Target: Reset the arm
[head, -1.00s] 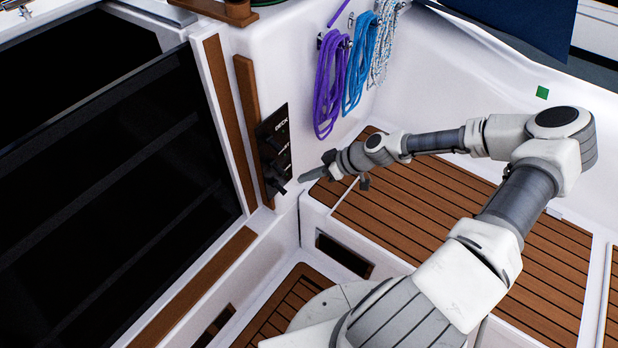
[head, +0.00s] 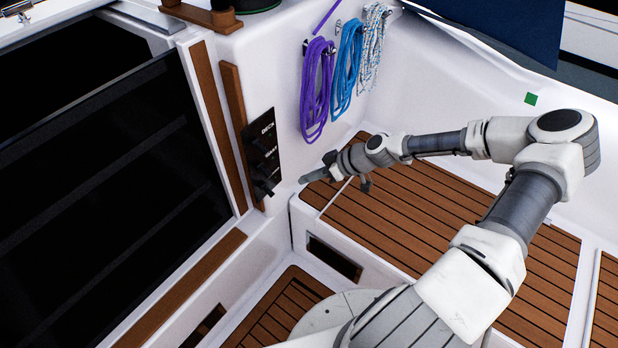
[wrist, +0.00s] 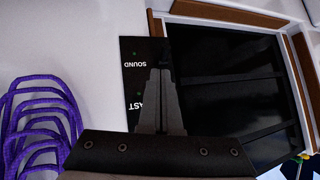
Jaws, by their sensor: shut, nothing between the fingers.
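My arm reaches from the lower right of the head view, bent at the elbow, toward the cabin wall. My gripper (head: 303,180) points left at the black switch panel (head: 263,150), with a visible gap between them. The wrist view shows the gripper (wrist: 160,75) with its two fingers together and nothing between them. The switch panel (wrist: 130,60) is behind the fingers there, partly hidden, with the labels SOUND and part of another word readable. In the head view the panel carries several dark switches; their settings are too small to tell.
Purple (head: 317,90), blue (head: 346,68) and white (head: 373,45) rope coils hang on the wall behind the gripper. A slatted wooden bench (head: 450,215) lies under the arm. A dark companionway hatch (head: 100,170) is at left. The space above the bench is free.

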